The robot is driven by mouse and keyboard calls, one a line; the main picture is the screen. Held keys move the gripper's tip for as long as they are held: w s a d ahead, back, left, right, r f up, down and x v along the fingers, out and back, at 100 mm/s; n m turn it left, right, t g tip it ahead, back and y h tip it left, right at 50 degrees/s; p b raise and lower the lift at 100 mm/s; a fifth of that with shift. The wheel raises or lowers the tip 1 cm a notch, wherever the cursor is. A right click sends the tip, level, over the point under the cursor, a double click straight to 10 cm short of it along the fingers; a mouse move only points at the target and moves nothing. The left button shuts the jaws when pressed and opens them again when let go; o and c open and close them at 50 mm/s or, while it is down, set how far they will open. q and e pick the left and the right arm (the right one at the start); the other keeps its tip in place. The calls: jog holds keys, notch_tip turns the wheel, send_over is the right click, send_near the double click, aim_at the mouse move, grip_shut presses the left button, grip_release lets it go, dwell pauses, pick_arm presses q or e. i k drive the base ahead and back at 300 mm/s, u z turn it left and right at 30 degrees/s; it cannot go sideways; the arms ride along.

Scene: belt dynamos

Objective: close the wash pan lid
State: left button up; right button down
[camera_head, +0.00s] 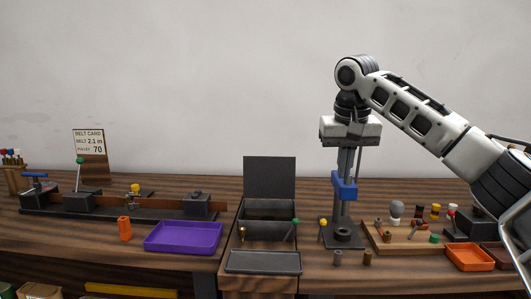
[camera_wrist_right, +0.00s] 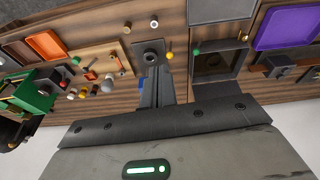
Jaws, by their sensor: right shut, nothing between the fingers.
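The wash pan (camera_head: 269,211) is a dark open box on the workbench, left of the middle post stand. Its lid (camera_head: 269,177) stands upright at the back edge, so the pan is open. In the right wrist view the open pan (camera_wrist_right: 232,62) lies right of the post. My right gripper (camera_head: 345,165) hangs pointing down, to the right of the lid and higher than the pan. It is shut and empty, in line with the post stand; I cannot tell whether they touch. Its fingers also show in the right wrist view (camera_wrist_right: 156,80). My left gripper is not in view.
A post stand with a blue block (camera_head: 344,187) is close to my right gripper. A green-topped pin (camera_head: 294,223) is at the pan's right. A dark tray (camera_head: 263,262) lies in front, a purple tray (camera_head: 183,237) to the left. A wooden tray (camera_head: 400,243) with small parts lies right.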

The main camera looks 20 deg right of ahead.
aim_at(264, 177)
jog(key=i, duration=1.3)
